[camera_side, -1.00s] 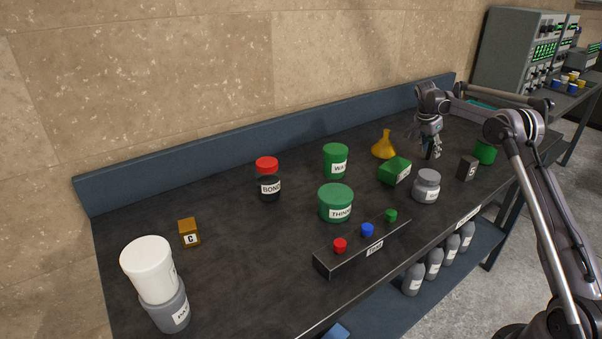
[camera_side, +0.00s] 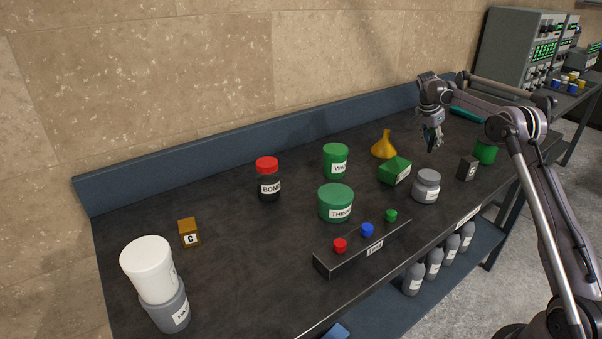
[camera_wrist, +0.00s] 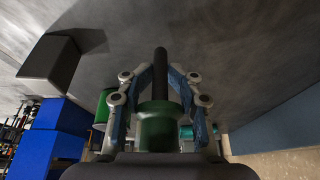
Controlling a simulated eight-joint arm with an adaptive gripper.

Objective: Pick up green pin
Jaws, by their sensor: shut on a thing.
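My gripper (camera_side: 432,148) hangs above the right part of the dark bench, and its fingers are small in the side view. In the wrist view my gripper (camera_wrist: 159,100) is shut on a green pin (camera_wrist: 158,125) with a green head and a long black shaft. The shaft points away from the wrist camera. In the side view the held pin is too small to make out clearly. A black rack (camera_side: 345,260) near the bench's front edge carries a red pin (camera_side: 340,245), a blue pin (camera_side: 367,229) and another green-topped piece (camera_side: 391,215).
Near my gripper are a green box (camera_side: 395,171), a grey jar (camera_side: 426,186), a yellow funnel (camera_side: 384,145), a dark block marked S (camera_side: 467,168) and a green can (camera_side: 485,152). A teal object (camera_side: 467,115) lies behind. The bench's left middle is mostly free.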

